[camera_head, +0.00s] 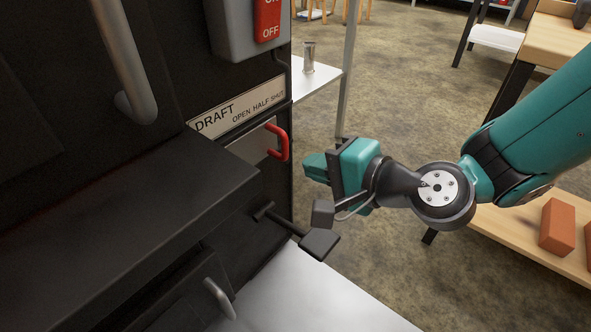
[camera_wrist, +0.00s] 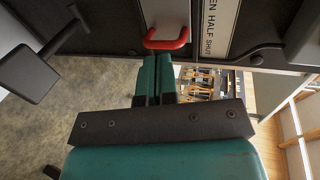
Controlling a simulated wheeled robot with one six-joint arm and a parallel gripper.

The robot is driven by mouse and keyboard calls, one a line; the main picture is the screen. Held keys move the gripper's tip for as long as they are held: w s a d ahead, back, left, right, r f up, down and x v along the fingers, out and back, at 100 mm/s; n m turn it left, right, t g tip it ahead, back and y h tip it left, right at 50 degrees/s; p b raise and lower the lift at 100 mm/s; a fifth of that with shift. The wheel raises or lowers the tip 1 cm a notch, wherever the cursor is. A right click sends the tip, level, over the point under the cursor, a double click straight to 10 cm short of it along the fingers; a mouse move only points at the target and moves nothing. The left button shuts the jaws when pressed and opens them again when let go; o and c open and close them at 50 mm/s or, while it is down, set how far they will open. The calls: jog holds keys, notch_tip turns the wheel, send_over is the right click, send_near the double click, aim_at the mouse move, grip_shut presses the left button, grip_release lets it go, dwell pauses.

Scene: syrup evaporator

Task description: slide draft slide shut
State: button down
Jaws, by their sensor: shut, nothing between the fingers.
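The draft slide is a grey plate (camera_head: 254,146) set in the black evaporator front under a label (camera_head: 237,108) reading DRAFT, OPEN, HALF, SHUT. Its red U-shaped handle (camera_head: 277,143) stands at the plate's right end. My gripper (camera_head: 306,165) is shut and empty, just right of the handle and slightly lower, with a small gap in the head view. In the wrist view the shut fingertips (camera_wrist: 157,58) point at the red handle (camera_wrist: 168,40) and lie very close to it; contact cannot be told. The handle's exact mark on the scale is unclear.
A black lever with a block end (camera_head: 319,243) juts out below the slide; it also shows at the left of the wrist view (camera_wrist: 28,73). A red OFF switch (camera_head: 267,20) is above. A white shelf (camera_head: 313,77) stands behind.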

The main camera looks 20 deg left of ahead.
aim_at(274, 139)
jog(key=p+x, duration=0.5)
jog(key=x, duration=0.5)
jog(key=shift+a, duration=0.25)
jog(key=shift+w+a+f, duration=0.15)
jog(key=shift+a+f, duration=0.05)
jog(key=shift+a, duration=0.2)
jog(key=shift+w+d+b, duration=0.15)
jog(key=shift+w+d, duration=0.15)
jog(key=shift+w, duration=0.45)
jog(key=shift+w+d+b, duration=0.15)
jog(key=shift+w+d, duration=0.2)
jog(key=shift+w, duration=0.45)
jog(key=shift+w+d+b, duration=0.15)
jog(key=shift+w+d, duration=0.15)
jog(key=shift+w, duration=0.45)
jog(key=shift+s+a+p, duration=0.2)
jog(key=shift+s+p, duration=0.2)
jog(key=shift+s, duration=0.25)
jog(key=b+v, duration=0.3)
jog(key=v, duration=0.6)
jog(key=shift+f, duration=0.3)
jog(key=shift+d, duration=0.15)
